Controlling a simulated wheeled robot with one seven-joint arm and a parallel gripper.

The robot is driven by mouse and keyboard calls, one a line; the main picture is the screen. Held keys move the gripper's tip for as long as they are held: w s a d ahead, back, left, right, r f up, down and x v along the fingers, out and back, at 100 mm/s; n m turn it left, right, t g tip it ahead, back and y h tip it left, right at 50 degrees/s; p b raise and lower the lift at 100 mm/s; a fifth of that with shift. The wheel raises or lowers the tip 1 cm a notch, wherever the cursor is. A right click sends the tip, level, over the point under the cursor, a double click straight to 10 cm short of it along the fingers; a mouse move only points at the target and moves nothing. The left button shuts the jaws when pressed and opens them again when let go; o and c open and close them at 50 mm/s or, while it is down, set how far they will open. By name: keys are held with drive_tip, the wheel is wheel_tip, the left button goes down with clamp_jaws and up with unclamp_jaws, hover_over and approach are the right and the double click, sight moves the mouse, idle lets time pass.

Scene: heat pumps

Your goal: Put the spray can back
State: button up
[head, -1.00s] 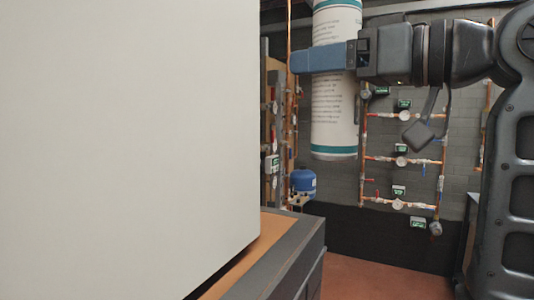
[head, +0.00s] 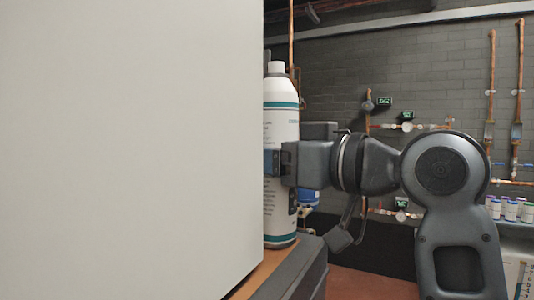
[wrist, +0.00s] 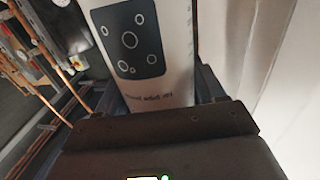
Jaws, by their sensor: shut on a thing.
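The spray can (head: 281,110) is white with teal bands and a white cap. It stands upright in the head view, its left side hidden behind a large pale panel. My gripper (head: 272,163) is shut around the middle of the can. The can's base appears at or just above the orange-brown top of a dark-edged bench; I cannot tell whether it touches. In the wrist view the can (wrist: 145,45) fills the middle, with a dark printed label facing the camera between my fingers (wrist: 155,95).
The pale panel (head: 130,150) fills the left of the head view, close beside the can. The bench's dark edge (head: 300,265) runs below. Copper pipes with gauges (head: 408,127) line the grey wall behind. A shelf with small containers (head: 510,210) is at the right.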

drive_tip(key=o, duration=1)
drive_tip(key=shift+f, duration=0.15)
drive_tip(key=o, duration=0.5)
drive_tip(key=shift+c, duration=0.2)
drive_tip(key=b+v, duration=0.1)
drive_tip(key=v, duration=1.1)
drive_tip(key=shift+b, duration=0.35)
